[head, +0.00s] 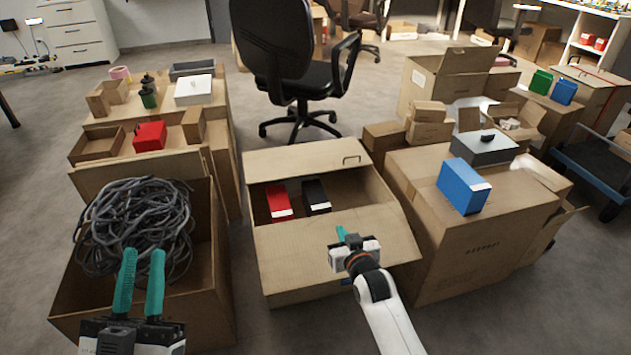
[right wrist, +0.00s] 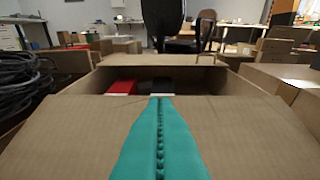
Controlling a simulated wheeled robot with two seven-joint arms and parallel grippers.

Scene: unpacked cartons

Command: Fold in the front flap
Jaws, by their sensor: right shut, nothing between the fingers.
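The open carton (head: 381,188) stands in the middle of the head view. Its front flap (head: 300,250) is a broad cardboard panel on my side, spread outward from the opening; it fills the lower part of the right wrist view (right wrist: 70,135). My right gripper (head: 342,233) is shut and empty over the flap. Its teal fingers (right wrist: 160,100) point towards the opening, tips near the flap's far edge; I cannot tell whether they touch it. My left gripper (head: 141,252) is open and empty, far left, its fingers apart in front of a cable coil.
A red box (head: 278,200) and a black box (head: 316,195) lie inside the carton. Its back flap (head: 300,160) stands up. A cable-filled carton (head: 207,240) is left; a closed carton with a blue box (head: 461,188) is right. An office chair (head: 290,75) stands behind.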

